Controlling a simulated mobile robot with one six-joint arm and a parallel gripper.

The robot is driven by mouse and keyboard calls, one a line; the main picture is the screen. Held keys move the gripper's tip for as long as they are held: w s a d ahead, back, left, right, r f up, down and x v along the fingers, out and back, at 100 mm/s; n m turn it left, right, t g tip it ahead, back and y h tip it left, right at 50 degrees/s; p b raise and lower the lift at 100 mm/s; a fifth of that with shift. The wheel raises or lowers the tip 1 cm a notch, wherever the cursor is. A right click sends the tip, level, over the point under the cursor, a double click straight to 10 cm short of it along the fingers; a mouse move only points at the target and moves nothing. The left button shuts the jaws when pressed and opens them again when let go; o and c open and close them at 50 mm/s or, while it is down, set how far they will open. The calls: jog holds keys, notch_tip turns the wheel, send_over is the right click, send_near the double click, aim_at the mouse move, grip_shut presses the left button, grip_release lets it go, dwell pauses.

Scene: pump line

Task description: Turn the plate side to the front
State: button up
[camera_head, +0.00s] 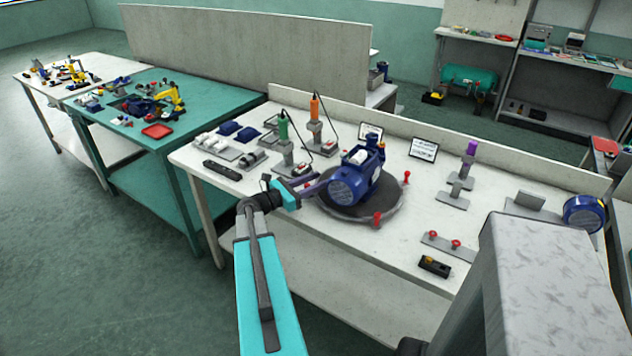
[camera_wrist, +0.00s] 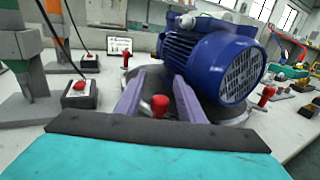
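A blue pump motor (camera_head: 355,180) lies on a round dark turntable (camera_head: 395,208) on the white bench. Its round grille end (camera_wrist: 242,76) faces right in the wrist view and towards the lower left in the head view. A pale patch (camera_head: 360,154) shows on its upper side; I cannot tell if it is the plate. Red knobs stand around the turntable rim, one at the front (camera_head: 376,218) and one at the right (camera_head: 406,177). My gripper (camera_head: 318,186) is open at the turntable's left edge. In the wrist view, a red knob (camera_wrist: 160,105) stands between its purple fingers, with gaps on both sides.
A green-handled tool (camera_head: 283,126) and an orange-handled tool (camera_head: 314,107) stand behind and left of my gripper. A box with a red button (camera_wrist: 80,92) is close on the left. Two small signs (camera_head: 423,149) stand behind the turntable. A black box (camera_head: 434,266) lies at the front right.

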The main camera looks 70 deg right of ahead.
jog(key=shift+s+d, duration=0.1)
jog(key=shift+d, duration=0.05)
grip_shut()
jog(key=shift+a, duration=0.25)
jog(key=shift+d, duration=0.25)
jog(key=shift+d+g, duration=0.2)
jog(key=shift+g, duration=0.1)
